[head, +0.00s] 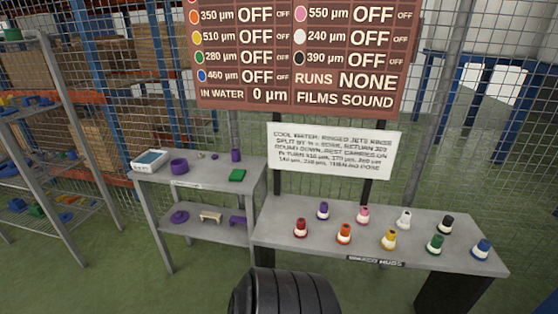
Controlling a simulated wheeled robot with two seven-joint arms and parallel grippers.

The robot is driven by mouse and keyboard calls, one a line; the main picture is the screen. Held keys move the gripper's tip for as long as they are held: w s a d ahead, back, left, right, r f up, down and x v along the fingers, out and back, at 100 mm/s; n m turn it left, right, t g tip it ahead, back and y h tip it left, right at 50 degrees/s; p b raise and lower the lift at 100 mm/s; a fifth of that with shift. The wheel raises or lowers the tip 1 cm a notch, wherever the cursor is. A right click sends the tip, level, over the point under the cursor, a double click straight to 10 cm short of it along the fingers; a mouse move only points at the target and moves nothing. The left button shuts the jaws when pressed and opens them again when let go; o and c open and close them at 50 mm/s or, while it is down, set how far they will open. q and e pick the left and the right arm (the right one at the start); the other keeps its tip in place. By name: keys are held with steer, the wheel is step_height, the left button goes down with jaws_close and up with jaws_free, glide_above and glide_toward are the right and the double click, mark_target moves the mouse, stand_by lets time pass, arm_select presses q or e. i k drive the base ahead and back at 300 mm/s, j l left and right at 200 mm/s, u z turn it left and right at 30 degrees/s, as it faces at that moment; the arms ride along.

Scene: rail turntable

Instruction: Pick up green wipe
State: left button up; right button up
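A flat green item (237,175), which looks like the green wipe, lies on the top of the grey side table (205,178) left of the middle, near its front right part. Neither of my grippers shows in the head view.
On the same table are a white-and-blue tray (150,161), a purple ring (179,166) and a purple cylinder (236,155). Its lower shelf (207,229) holds purple parts and a beige stand. A right-hand bench (330,246) holds several coloured cones. Left is a shelf rack (55,130); green floor (140,285) in front is clear.

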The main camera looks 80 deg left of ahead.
mark_target(237, 176)
steer(key=u, duration=3.1)
steer(key=z, duration=4.7)
steer(key=u, duration=4.7)
